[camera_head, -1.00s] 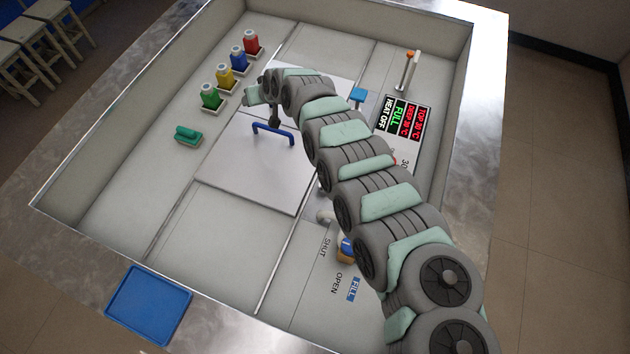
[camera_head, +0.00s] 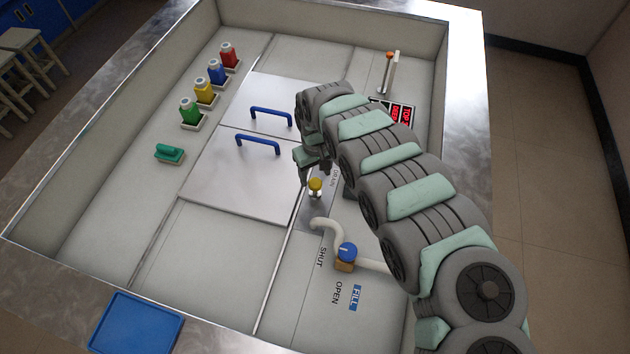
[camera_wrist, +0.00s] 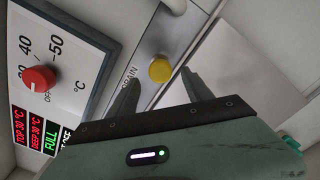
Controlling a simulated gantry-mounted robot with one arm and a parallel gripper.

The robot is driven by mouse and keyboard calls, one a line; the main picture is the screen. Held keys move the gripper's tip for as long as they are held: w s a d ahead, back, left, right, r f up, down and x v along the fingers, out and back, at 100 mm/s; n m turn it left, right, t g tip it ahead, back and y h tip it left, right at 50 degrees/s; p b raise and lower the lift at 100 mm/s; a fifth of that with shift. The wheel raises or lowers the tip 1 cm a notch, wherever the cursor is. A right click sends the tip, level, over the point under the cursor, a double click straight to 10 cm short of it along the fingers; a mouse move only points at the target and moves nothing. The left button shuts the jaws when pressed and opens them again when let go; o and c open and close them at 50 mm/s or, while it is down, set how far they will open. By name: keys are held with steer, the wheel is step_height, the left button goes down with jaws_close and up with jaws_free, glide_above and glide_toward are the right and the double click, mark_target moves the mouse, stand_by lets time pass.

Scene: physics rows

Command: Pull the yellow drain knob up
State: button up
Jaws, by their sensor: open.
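The yellow drain knob (camera_head: 315,185) stands on a metal strip right of the lidded panels, with the label DRAIN beside it. In the wrist view the knob (camera_wrist: 160,69) shows as a round yellow top, a little beyond the fingertips and between their lines. My gripper (camera_head: 313,172) hangs just above and behind the knob in the head view, partly hidden by my arm. In the wrist view my gripper (camera_wrist: 158,88) has its two dark fingers spread apart with nothing between them. I cannot tell the exact gap to the knob.
A blue fill valve (camera_head: 347,251) and a pale curved spout (camera_head: 328,232) stand near the knob. Two blue lid handles (camera_head: 258,141) are to its left. A red dial (camera_wrist: 40,79) and display (camera_wrist: 36,125) are beside my gripper. A blue tray (camera_head: 136,322) lies at front left.

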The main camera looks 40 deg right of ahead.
mark_target(315, 183)
steer(key=shift+f, duration=2.05)
jaws_close()
steer(key=shift+r, duration=0.1)
